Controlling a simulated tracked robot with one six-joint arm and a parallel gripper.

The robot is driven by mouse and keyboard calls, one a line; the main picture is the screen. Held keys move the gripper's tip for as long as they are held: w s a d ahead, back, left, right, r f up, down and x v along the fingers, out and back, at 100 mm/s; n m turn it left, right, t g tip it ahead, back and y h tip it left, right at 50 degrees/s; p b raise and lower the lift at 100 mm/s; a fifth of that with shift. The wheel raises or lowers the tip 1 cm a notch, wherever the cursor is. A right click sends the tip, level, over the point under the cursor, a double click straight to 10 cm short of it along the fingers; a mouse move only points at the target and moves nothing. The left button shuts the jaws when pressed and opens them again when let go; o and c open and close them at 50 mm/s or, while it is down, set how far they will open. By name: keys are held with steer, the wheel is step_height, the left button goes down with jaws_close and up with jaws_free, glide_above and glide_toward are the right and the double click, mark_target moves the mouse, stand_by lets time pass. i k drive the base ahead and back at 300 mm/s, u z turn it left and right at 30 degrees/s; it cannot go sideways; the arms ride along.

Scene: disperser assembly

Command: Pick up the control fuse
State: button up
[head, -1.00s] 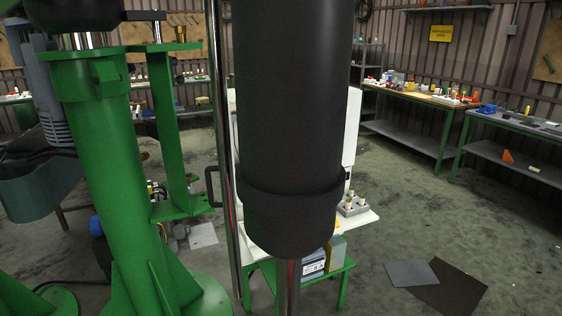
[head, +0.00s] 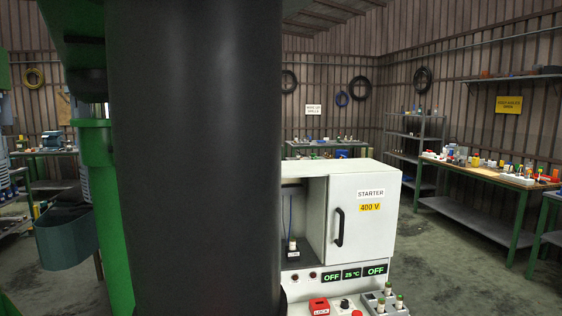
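A grey block (head: 370,303) at the bottom, right of centre, holds several small upright pieces with pale bodies and dark green tops (head: 399,301). They look like fuses; I cannot tell which one is the control fuse. Another small pale upright piece with a dark top (head: 292,246) stands in the open left bay of the white starter cabinet (head: 316,229). My gripper is not in view.
A large dark cylinder (head: 195,160) blocks the left-centre view and hides part of the cabinet. Below the door are displays reading OFF and 25 °C (head: 351,273), a red lock box (head: 319,306) and a knob. A crowded workbench (head: 480,178) stands right. Floor (head: 455,260) between is clear.

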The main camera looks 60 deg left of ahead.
mark_target(293, 240)
steer(key=z, duration=0.15)
steer(key=i, duration=0.85)
steer(key=u, duration=1.95)
steer(key=i, duration=1.9)
steer(key=z, duration=0.1)
